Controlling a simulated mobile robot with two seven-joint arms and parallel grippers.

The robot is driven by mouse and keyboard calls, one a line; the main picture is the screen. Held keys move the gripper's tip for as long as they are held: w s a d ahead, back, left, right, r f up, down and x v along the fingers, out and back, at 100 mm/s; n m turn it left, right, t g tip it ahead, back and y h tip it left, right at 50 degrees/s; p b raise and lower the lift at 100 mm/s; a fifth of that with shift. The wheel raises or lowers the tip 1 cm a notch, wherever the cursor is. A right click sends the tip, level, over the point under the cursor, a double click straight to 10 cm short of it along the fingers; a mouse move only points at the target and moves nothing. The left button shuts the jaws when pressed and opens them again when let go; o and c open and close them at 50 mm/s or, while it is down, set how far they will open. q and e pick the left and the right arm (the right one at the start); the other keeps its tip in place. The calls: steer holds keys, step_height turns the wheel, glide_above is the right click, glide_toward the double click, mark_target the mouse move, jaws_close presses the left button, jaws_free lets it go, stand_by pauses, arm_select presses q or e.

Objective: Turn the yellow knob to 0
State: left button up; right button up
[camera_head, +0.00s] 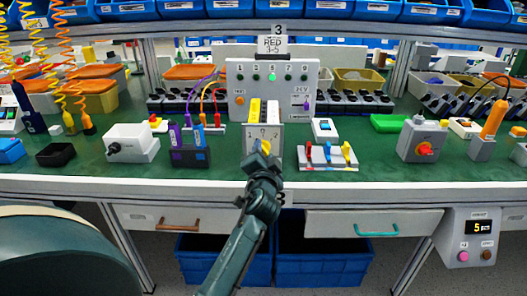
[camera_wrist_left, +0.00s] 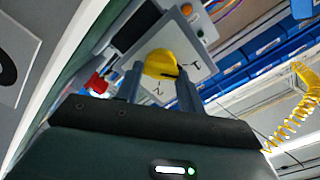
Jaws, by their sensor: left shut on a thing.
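The yellow knob (camera_wrist_left: 162,64) is on the pale front plate of a switch box (camera_head: 249,141) at the middle of the bench. In the left wrist view my left gripper (camera_wrist_left: 158,85) is shut on the knob, with one finger on each side of it. A dark pointer line shows on the knob, and printed digits show on the plate around it. In the head view the knob (camera_head: 265,146) shows just above my left gripper (camera_head: 263,158), which hides the lower part of the plate. My right gripper is not in view.
A grey box with a red-and-yellow knob (camera_head: 422,140) stands farther right. Green bench top (camera_head: 370,160) is bare between them.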

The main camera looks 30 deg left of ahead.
arm_select(q)
steer(key=shift+r+m, duration=0.15)
steer(key=shift+m, duration=0.35)
steer(key=shift+m+p, duration=0.95)
steer(key=shift+m, duration=0.25)
steer(key=shift+m+p, duration=0.85)
steer(key=shift+m, duration=0.85)
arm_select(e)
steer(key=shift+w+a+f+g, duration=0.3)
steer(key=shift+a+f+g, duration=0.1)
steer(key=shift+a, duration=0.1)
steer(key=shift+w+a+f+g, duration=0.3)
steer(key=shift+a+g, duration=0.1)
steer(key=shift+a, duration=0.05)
arm_select(q)
steer(key=shift+f, duration=0.2)
steer(key=o, duration=1)
steer(key=shift+s+f, duration=0.1)
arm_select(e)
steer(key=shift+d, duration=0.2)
